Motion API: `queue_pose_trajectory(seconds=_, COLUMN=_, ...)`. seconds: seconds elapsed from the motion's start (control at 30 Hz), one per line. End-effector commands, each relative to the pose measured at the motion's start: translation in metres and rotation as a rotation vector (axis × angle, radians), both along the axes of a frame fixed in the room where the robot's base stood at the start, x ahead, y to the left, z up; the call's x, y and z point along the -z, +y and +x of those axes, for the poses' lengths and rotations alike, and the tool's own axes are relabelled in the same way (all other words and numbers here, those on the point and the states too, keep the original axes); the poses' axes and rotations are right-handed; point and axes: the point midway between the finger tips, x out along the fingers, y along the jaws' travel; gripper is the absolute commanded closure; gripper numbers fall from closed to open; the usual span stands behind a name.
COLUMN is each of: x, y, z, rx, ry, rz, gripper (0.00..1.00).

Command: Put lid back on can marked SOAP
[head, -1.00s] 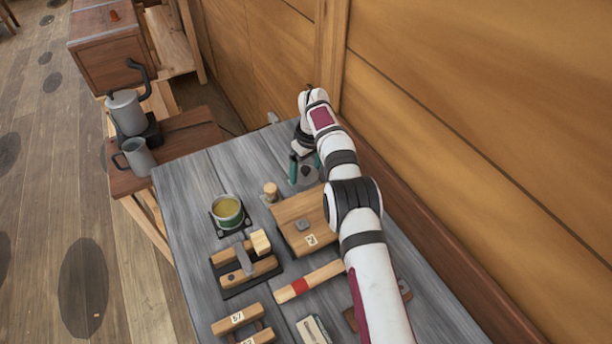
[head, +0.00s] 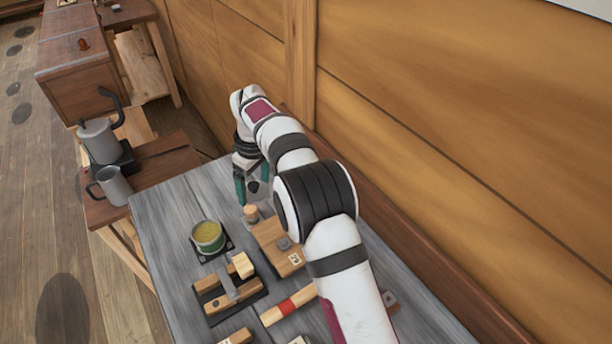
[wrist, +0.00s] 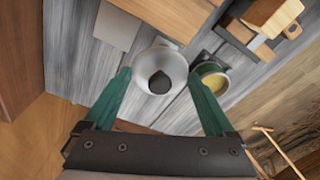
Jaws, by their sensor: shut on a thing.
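The open can (head: 207,238) is green with a pale rim and yellowish contents. It stands upright on a dark square at the left of the grey table. In the wrist view the can (wrist: 212,80) is right of my gripper, partly behind a finger. No label can be read on it. My gripper (wrist: 158,76) has teal fingers, shut on a pale grey round lid (wrist: 160,58) with a dark knob. In the head view my gripper (head: 251,187) is above the table's far end, beyond the can and apart from it.
The wall is at the right. A side table holds a grey mug (head: 114,186).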

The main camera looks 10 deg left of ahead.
Motion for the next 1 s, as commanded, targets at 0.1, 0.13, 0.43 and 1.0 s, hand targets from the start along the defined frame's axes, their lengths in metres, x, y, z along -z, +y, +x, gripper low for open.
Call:
queue_pose_trajectory(seconds=0.1, x=-0.003, y=0.055, z=-0.039, rx=-0.085, ry=-0.002, rz=0.0, gripper=0.64)
queue_pose_trajectory(seconds=0.13, x=-0.004, y=0.065, z=-0.048, rx=-0.102, ry=-0.001, rz=0.0, gripper=0.64)
queue_pose_trajectory(seconds=0.43, x=-0.002, y=0.106, z=-0.087, rx=-0.168, ry=-0.001, rz=-0.001, gripper=0.64)
queue_pose_trajectory(seconds=1.0, x=0.056, y=0.105, z=-0.086, rx=-0.165, ry=-0.001, rz=0.001, gripper=0.64)
